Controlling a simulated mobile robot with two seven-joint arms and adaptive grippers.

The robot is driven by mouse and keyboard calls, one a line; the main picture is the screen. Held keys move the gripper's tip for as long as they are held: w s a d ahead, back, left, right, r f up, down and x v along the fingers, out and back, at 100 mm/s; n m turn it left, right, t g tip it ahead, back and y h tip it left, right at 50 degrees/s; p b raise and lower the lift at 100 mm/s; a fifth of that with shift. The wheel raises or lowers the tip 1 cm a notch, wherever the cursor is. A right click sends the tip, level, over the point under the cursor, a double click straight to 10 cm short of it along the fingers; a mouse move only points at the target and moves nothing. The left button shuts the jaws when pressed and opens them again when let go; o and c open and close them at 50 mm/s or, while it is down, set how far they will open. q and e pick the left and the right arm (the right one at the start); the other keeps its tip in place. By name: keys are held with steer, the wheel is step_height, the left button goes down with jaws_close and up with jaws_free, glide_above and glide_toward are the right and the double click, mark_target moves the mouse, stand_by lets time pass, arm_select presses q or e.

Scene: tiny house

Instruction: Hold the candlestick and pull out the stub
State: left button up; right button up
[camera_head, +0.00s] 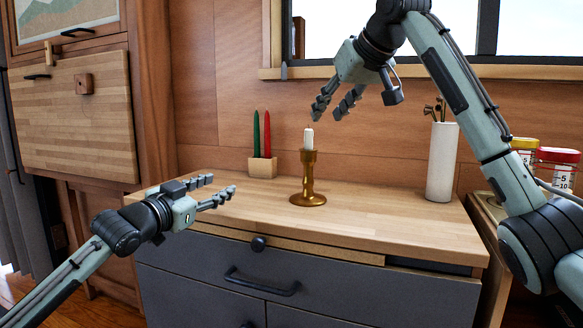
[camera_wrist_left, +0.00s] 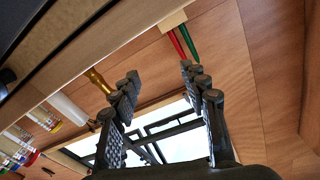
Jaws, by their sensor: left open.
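A brass candlestick (camera_head: 308,183) stands upright on the wooden counter (camera_head: 380,220). A short white candle stub (camera_head: 308,139) sits in its top. My left gripper (camera_head: 222,188) is open and empty, left of the candlestick and apart from it, over the counter's front left edge. In the left wrist view the candlestick (camera_wrist_left: 97,80) shows beyond the open fingers (camera_wrist_left: 160,72); I cannot make out the stub there. My right gripper (camera_head: 329,114) points down just above the stub, with its two fingers apart and nothing between them.
A wooden block (camera_head: 262,167) with a green candle (camera_head: 256,134) and a red candle (camera_head: 267,134) stands behind left. A white cylinder holder (camera_head: 441,162) stands behind right. Lidded jars (camera_head: 558,170) are at far right. The counter around the candlestick is clear.

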mark_target(306, 172)
arm_select(q)
steer(key=w+d+r+g, duration=0.1)
steer(key=d, duration=0.2)
steer(key=d+r+g, duration=0.1)
steer(key=d, duration=0.2)
steer(key=w+d+r+n+g, duration=0.1)
steer(key=d, duration=0.3)
steer(key=shift+w+h, duration=0.35)
steer(key=shift+h, duration=0.05)
steer(key=d+g, duration=0.1)
steer(key=d, duration=0.1)
steer(key=d+r, duration=0.1)
steer(key=d, duration=0.1)
steer(key=d+g, duration=0.1)
steer(key=d, duration=0.1)
steer(key=shift+s+d+r+n+g, duration=0.1)
steer(key=shift+s+r+n+g, duration=0.05)
steer(key=shift+s+n+g, duration=0.2)
steer(key=shift+w+d, duration=0.1)
steer(key=shift+d, duration=0.15)
steer(key=x, duration=0.7)
steer(key=shift+w+f, duration=0.2)
jaws_close()
